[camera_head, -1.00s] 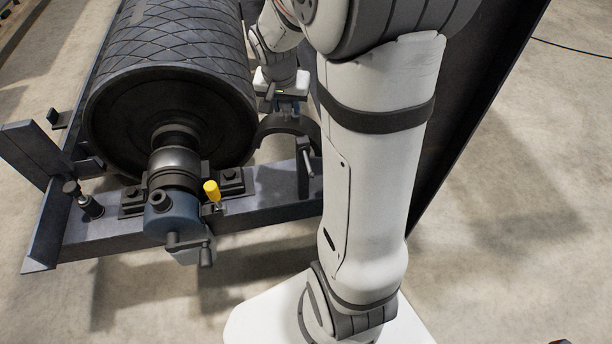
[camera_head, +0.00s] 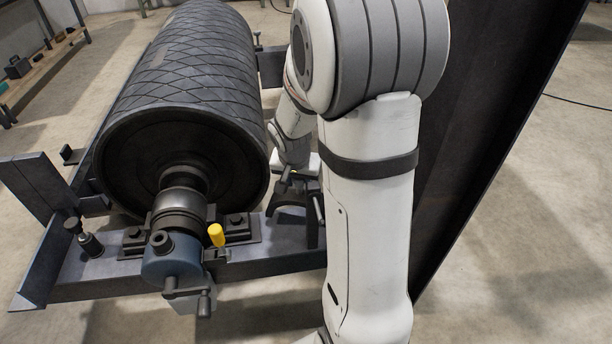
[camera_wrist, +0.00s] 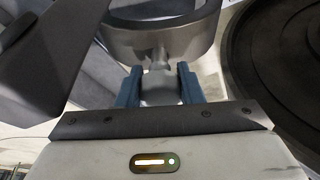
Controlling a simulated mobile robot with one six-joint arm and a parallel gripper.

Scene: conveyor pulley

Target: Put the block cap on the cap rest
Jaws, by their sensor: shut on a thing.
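The block cap (camera_head: 288,198) is a dark arched piece held under my gripper (camera_head: 297,178), just above or at the right end of the frame beam. In the wrist view, the blue fingers of my gripper (camera_wrist: 160,88) are shut on the grey stem of the cap (camera_wrist: 165,42), whose curved body fills the top middle. I cannot make out the cap rest for certain; the beam's right end is partly hidden by my arm. I cannot tell whether the cap touches anything below.
A large dark ribbed pulley (camera_head: 190,90) lies just left of my gripper. Its near shaft sits on the steel beam (camera_head: 100,262), with a blue crank unit (camera_head: 172,258) and a yellow handle (camera_head: 216,235). A dark post (camera_head: 315,215) stands beside the cap. A tall dark panel (camera_head: 470,130) is at the right.

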